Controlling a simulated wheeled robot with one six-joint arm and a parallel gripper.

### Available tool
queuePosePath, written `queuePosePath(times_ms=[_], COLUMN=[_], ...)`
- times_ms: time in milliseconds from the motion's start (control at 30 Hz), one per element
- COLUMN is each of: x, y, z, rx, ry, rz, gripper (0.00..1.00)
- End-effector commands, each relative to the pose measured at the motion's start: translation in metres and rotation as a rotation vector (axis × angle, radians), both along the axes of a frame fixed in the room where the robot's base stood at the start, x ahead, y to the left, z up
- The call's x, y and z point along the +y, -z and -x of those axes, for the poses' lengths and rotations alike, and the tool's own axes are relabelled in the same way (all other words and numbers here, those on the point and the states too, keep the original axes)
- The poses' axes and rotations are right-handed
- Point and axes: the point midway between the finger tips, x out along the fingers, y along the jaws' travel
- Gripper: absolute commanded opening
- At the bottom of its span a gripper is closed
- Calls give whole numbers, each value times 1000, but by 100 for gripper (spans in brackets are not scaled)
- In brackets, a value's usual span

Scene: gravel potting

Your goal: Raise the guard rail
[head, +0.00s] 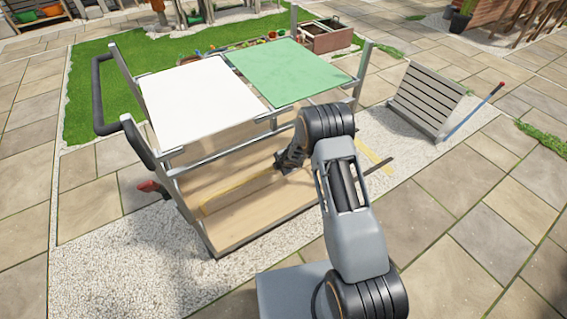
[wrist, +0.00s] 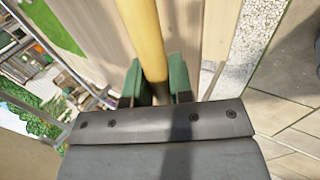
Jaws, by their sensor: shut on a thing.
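The yellow guard rail (head: 232,191) runs low along the near side of a wooden cart (head: 245,226), close above its lower deck. My gripper (head: 281,165) reaches the rail near its middle, and my arm hides part of the rail. In the wrist view the yellow guard rail (wrist: 146,35) passes between the green fingers of my gripper (wrist: 160,84), which are shut on it. A wooden deck lies behind the rail there.
A white panel (head: 202,98) and a green panel (head: 288,72) lie on the cart's top frame. Grey corner posts stand up around it. A slatted grey stand (head: 425,100) and a blue pole with a red end (head: 474,112) are to the right. Paving (head: 455,215) in front right is clear.

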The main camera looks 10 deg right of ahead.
Motion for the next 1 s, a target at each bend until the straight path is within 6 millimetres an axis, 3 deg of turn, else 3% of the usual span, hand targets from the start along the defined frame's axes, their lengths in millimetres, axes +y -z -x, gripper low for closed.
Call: queuePosePath(times_ms=[800,833,1000], x=[0,0,-3], y=[-1,-1,-1], z=[-1,-1,-1], rx=[-4,-4,-2], ry=[6,6,10], rz=[-5,-5,-3], gripper=[0,22,38])
